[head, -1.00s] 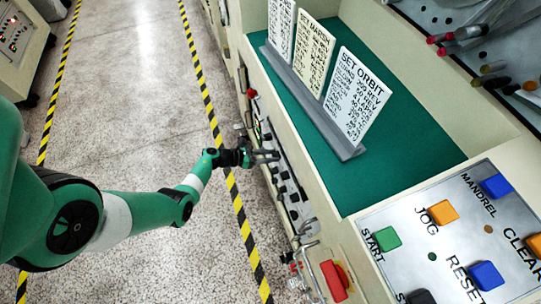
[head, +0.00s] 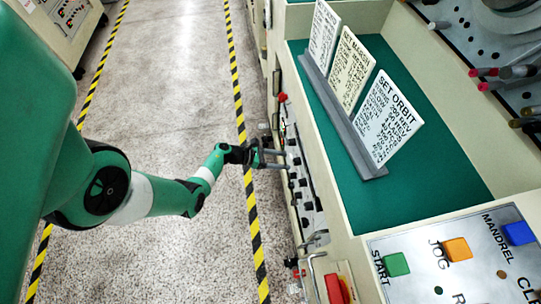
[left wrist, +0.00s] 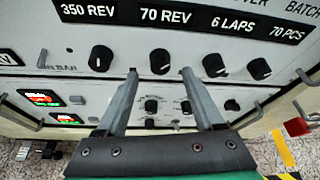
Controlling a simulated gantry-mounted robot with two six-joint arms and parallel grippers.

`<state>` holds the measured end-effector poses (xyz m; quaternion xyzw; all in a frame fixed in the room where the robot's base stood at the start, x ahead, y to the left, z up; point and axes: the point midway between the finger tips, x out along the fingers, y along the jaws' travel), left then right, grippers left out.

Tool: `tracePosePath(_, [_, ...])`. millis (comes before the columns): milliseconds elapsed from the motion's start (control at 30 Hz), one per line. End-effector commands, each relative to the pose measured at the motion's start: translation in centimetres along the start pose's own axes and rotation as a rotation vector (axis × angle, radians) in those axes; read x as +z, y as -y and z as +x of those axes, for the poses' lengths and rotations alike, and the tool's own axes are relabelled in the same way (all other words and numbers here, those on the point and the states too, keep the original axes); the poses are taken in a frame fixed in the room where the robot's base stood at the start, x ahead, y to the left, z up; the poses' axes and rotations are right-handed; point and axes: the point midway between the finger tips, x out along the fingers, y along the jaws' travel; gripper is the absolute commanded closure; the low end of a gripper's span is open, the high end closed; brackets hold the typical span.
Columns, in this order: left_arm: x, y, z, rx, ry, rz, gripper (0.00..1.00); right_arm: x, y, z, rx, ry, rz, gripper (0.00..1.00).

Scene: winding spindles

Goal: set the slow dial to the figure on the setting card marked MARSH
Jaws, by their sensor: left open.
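The MARSH card (head: 350,72) is the cream middle card in the rack; its small figures are not readable to me. My left gripper (head: 287,160) is open, with its fingers pointing at the machine's front panel. In the left wrist view, its fingertips (left wrist: 160,73) stand apart on either side of and just below a black dial (left wrist: 160,62) under the readout "70 REV". I cannot tell whether they touch it. The dial's name is cut off, so I cannot tell which is the slow dial. Other dials sit under "350 REV" (left wrist: 101,58), "6 LAPS" (left wrist: 214,65) and "70 PCS" (left wrist: 260,69).
A white ORBIT card (head: 391,115) and another white card (head: 323,35) flank the MARSH card on the green top (head: 425,178). Smaller knobs lie lower on the panel. A red switch (head: 337,288) and coloured buttons (head: 456,250) are nearer. The floor aisle is clear.

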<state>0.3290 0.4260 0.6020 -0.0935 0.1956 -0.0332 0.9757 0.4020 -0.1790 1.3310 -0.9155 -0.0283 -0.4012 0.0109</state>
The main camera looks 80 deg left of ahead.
Motion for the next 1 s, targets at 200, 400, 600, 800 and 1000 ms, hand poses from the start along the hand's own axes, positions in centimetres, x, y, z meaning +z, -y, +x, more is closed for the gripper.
tracePosePath(200, [0.4,0.0,-5.3,0.007,0.002,-0.002,0.31,-1.7,0.0,1.8,0.000,0.000,0.000,0.50])
tracePosePath(400, [0.1,0.0,-7.3,0.001,0.001,-0.001,0.31,-1.9,0.0,2.1,0.000,0.000,0.000,0.50])
tracePosePath(600, [0.0,0.0,-7.3,0.000,0.000,0.000,0.31,-1.9,0.0,2.0,0.000,0.000,0.000,0.50])
tracePosePath(800, [0.0,0.0,-7.3,0.000,0.000,0.000,0.31,-1.9,0.0,2.1,0.000,0.000,0.000,0.50])
tracePosePath(1000, [0.0,0.0,-7.3,0.000,0.000,0.000,0.31,-1.9,0.0,2.1,0.000,0.000,0.000,0.50])
